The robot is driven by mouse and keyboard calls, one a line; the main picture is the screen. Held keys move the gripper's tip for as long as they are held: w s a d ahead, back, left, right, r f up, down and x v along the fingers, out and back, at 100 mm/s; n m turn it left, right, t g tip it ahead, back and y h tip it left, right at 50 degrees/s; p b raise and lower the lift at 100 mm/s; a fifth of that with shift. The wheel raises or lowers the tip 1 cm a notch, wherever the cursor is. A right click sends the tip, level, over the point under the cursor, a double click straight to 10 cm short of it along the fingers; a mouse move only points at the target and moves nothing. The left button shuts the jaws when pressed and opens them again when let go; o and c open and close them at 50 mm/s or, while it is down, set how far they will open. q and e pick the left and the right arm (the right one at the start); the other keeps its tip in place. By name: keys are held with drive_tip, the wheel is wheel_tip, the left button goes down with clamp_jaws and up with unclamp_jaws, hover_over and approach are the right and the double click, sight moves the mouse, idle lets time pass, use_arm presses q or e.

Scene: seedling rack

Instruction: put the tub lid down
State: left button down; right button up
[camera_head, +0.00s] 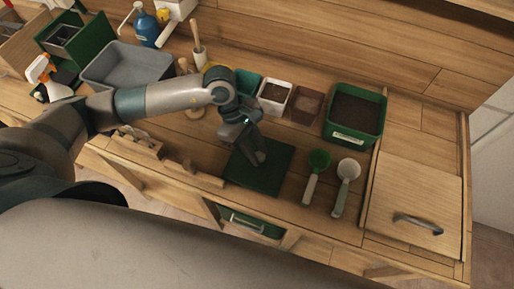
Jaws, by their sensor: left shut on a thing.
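The tub lid is a dark green square plate (262,182) near the front middle of the bench. It looks flat and level; I cannot tell whether it touches the bench top. My left gripper (257,158) reaches down over the lid's middle and is shut on it. The fingers hide the part that they grip. A green tub (381,129) of dark soil, with a pale label, stands open behind and to the right of the lid. My right gripper is out of view.
A green scoop (313,181) and a white scoop (345,187) lie right of the lid. Small pots, including a white one (274,97) and a brown one (306,105), stand behind. A grey tray (128,66) stands back left. A wooden panel with a handle (417,225) is at right.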

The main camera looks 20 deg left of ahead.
use_arm(q)
drive_tip(key=shift+f, duration=0.2)
drive_tip(key=c, duration=1.4)
unclamp_jaws()
drive_tip(key=shift+c, duration=0.2)
drive_tip(key=shift+r, duration=0.15)
